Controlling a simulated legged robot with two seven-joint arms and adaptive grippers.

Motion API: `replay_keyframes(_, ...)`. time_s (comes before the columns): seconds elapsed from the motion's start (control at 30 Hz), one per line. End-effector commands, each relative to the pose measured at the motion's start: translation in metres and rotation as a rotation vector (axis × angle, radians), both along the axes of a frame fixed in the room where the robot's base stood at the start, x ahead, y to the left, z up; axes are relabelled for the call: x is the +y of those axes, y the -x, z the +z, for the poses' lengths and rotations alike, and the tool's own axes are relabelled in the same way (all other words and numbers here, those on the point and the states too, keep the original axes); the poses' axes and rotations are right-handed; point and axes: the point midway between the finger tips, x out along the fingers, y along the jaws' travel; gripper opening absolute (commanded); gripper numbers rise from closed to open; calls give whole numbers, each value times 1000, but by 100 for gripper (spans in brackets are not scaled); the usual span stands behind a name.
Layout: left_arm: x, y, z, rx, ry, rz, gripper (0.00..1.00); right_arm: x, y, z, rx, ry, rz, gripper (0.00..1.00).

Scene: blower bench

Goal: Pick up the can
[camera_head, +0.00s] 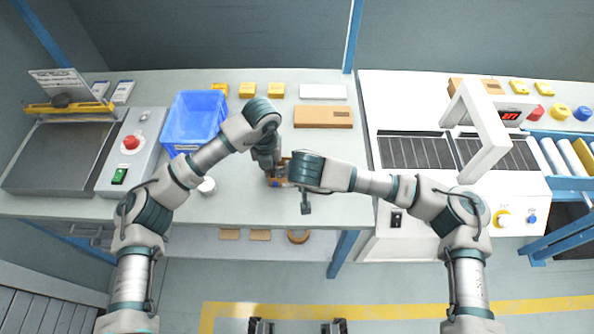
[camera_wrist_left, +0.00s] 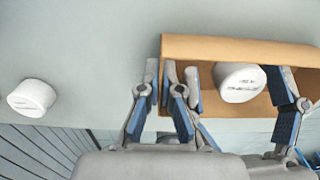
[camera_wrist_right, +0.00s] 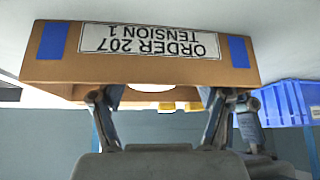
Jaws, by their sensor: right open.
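A white can (camera_wrist_left: 240,82) with dark print stands in a small open cardboard box (camera_wrist_left: 260,45). Another white can-like piece (camera_wrist_left: 32,98) stands on the bench outside, left of the box; it also shows in the head view (camera_head: 207,186). My left gripper (camera_wrist_left: 163,85) has its fingers close together at the box's left edge; whether they touch the wall is unclear. My right gripper (camera_wrist_right: 160,100) is open at the box's labelled side (camera_wrist_right: 150,65). A white sliver (camera_wrist_right: 150,87) shows between its fingers. In the head view my arms mostly hide the box.
A blue bin (camera_head: 195,120) stands behind and left of the box. A flat brown carton (camera_head: 323,117) and several yellow pieces lie farther back. A white machine (camera_head: 480,110) stands right, a control box (camera_head: 132,145) left. Both my arms crowd the space around the box.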

Motion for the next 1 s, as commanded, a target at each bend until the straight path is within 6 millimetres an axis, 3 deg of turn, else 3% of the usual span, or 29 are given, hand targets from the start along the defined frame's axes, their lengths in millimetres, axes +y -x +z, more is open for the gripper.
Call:
replay_keyframes(0.03,0,0,-1,1,-1,0,0,0,0,0,0,0,0,76)
replay_keyframes(0.3,0,0,-1,1,-1,0,0,0,0,0,1,0,0,11)
replay_keyframes(0.67,0,0,-1,1,-1,0,0,-2,0,4,0,0,0,11)
replay_keyframes(1.0,0,0,-1,1,-1,0,0,-4,0,56,-4,-1,1,11)
